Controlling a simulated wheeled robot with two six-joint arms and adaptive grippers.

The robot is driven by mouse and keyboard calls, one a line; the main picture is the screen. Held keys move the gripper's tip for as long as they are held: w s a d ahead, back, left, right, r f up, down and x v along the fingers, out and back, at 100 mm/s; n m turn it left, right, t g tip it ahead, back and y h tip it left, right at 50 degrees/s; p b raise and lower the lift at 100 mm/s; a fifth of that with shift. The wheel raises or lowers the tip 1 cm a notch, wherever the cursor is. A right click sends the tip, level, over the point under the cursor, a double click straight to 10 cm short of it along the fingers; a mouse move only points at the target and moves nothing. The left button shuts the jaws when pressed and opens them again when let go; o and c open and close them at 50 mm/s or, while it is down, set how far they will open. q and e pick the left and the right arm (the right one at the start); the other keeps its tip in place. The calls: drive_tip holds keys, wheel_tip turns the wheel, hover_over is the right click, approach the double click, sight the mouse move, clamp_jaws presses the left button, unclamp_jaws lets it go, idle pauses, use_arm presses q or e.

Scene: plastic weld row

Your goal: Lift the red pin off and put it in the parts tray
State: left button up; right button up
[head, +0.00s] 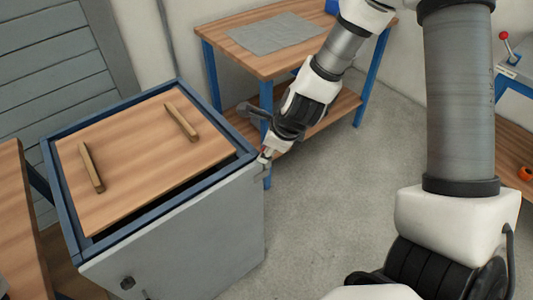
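My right gripper (265,155) reaches down to the near right corner of the blue-framed cabinet (160,165), where the grey door panel (185,245) meets the frame. A small metal fitting sits at that corner, right at the fingertips. A tiny reddish spot shows there, but I cannot clearly make out the red pin. The fingers are too small and overlapped to tell whether they are shut on it. My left gripper is not in view. I cannot identify the parts tray; only a cut-off blue object (331,6) shows at the top edge.
A wooden lid with two wooden bars (91,167) lies within the cabinet frame. A blue-legged table (300,50) with a grey mat (274,33) stands behind. A red-knobbed lever (504,36) and an orange item (525,173) are at right. Open floor lies between.

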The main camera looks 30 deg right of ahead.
clamp_jaws()
drive_tip(key=shift+r, duration=0.1)
wheel_tip(320, 180, up, 10)
drive_tip(key=p, duration=0.7)
